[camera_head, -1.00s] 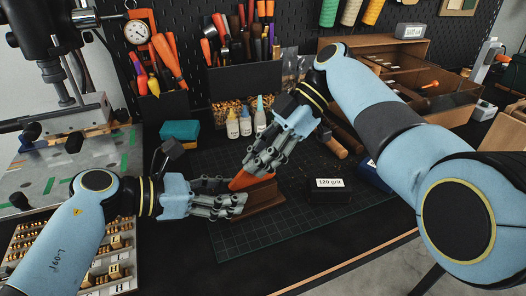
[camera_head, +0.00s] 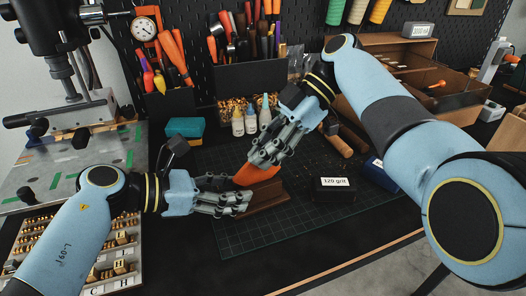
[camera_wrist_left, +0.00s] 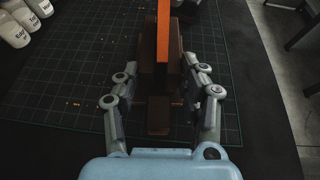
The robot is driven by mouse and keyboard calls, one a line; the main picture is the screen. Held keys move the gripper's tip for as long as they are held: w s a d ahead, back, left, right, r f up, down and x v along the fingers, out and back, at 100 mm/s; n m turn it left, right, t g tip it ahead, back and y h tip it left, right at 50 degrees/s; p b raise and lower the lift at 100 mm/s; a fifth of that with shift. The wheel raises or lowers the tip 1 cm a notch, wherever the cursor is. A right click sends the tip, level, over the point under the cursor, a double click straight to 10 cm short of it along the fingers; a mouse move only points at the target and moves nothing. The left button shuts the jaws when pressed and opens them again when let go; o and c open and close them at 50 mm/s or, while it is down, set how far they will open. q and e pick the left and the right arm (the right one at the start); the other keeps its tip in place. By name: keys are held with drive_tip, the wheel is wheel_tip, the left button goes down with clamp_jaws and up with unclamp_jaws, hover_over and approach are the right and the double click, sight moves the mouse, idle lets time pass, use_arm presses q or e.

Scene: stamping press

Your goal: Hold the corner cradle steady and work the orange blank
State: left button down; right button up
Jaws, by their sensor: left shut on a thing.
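The brown corner cradle (camera_head: 266,196) lies on the cutting mat; it also shows in the left wrist view (camera_wrist_left: 158,120). My left gripper (camera_head: 246,200) is shut on the cradle, its fingers on either side of it in the left wrist view (camera_wrist_left: 163,98). The orange blank (camera_head: 258,176) sits at the cradle, rising as a narrow strip in the left wrist view (camera_wrist_left: 164,30). My right gripper (camera_head: 262,160) is just above the blank, fingertips at or close to its upper edge. Whether they touch or grip it is hidden.
A black "120 grit" block (camera_head: 333,190) stands right of the cradle on the mat (camera_head: 240,237). Small glue bottles (camera_head: 238,123) and a teal box (camera_head: 185,129) are behind. The press (camera_head: 62,95) and a tray of stamps (camera_head: 110,262) are left. Orange crumbs lie on the mat.

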use_arm(q)
drive_tip(key=shift+s+f, duration=0.2)
drive_tip(key=shift+f, duration=0.1)
use_arm(e)
drive_tip(key=o, duration=0.4)
drive_tip(key=shift+o, duration=0.2)
drive_tip(key=v, duration=0.7)
drive_tip(key=shift+d, duration=0.15)
drive_tip(key=shift+c, duration=0.2)
drive_tip(key=shift+f, duration=0.25)
drive_tip(key=shift+c, duration=0.3)
drive_tip(key=x, duration=0.8)
drive_tip(key=shift+w, duration=0.1)
drive_tip(key=c, duration=0.6)
clamp_jaws()
drive_tip(key=shift+r, duration=0.1)
drive_tip(key=shift+r, duration=0.5)
